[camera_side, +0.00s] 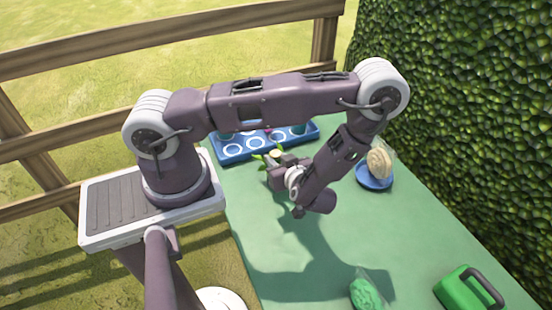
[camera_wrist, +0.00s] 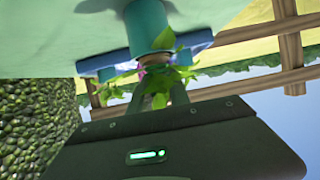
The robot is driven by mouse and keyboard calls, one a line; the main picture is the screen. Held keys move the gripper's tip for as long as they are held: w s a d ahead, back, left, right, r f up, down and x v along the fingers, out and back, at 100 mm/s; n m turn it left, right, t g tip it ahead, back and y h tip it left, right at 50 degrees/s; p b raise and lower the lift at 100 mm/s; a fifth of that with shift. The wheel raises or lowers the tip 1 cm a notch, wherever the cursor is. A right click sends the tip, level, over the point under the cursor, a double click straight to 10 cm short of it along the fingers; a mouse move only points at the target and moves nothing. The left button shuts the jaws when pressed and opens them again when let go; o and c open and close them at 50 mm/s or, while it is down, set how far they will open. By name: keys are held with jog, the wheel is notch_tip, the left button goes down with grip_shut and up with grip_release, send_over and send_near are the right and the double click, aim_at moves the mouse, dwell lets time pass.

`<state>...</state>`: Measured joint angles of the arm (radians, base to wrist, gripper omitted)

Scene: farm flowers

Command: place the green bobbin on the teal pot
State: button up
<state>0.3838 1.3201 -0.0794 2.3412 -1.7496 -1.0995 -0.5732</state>
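A bright green textured thing (camera_side: 366,293), which looks like the green bobbin, lies on the green table near the front edge in the side view. My gripper (camera_side: 268,162) is well away from it, low over the table in front of the blue tray, among green leaves. In the wrist view my gripper's fingers (camera_wrist: 164,97) point at a leafy plant (camera_wrist: 178,73) below a teal pot (camera_wrist: 148,25), which appears upside down. A small tan part shows between the fingers. Whether they grip it is unclear. Teal pots (camera_side: 298,129) also show on the tray.
The blue tray (camera_side: 228,155) with white rings stands at the table's back. A beige bobbin (camera_side: 379,163) stands on a blue saucer (camera_side: 373,182). A green container with a dark handle (camera_side: 462,290) is at front right. A hedge borders the right. The middle table is clear.

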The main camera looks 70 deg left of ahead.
jog(key=o, duration=0.4)
jog(key=shift+r, duration=0.15)
